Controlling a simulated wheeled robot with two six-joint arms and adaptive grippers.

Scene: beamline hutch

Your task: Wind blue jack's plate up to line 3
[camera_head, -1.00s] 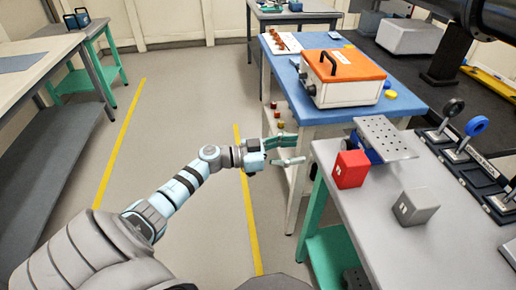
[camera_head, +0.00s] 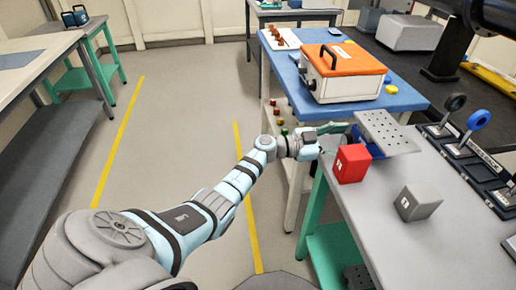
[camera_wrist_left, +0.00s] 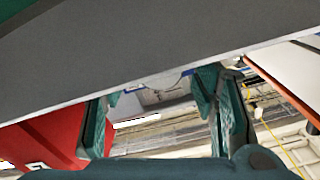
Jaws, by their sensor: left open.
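The blue jack (camera_head: 375,151) stands on the grey bench, mostly hidden under its grey perforated plate (camera_head: 388,132). The plate's dark underside (camera_wrist_left: 150,60) fills the upper part of the left wrist view. My left gripper (camera_head: 336,138) is at the jack's left side, behind the red block, its fingers pointing toward the jack. In the left wrist view its two teal fingers (camera_wrist_left: 162,108) stand apart, below the plate's edge. I cannot make out the jack's knob or any contact with it. My right gripper is not in view.
A red block (camera_head: 352,164) stands close in front of my left gripper, and also shows at left in the wrist view (camera_wrist_left: 50,140). A grey block (camera_head: 418,202) and a row of levers (camera_head: 458,150) are farther right. An orange-lidded box (camera_head: 342,78) sits on the blue table behind.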

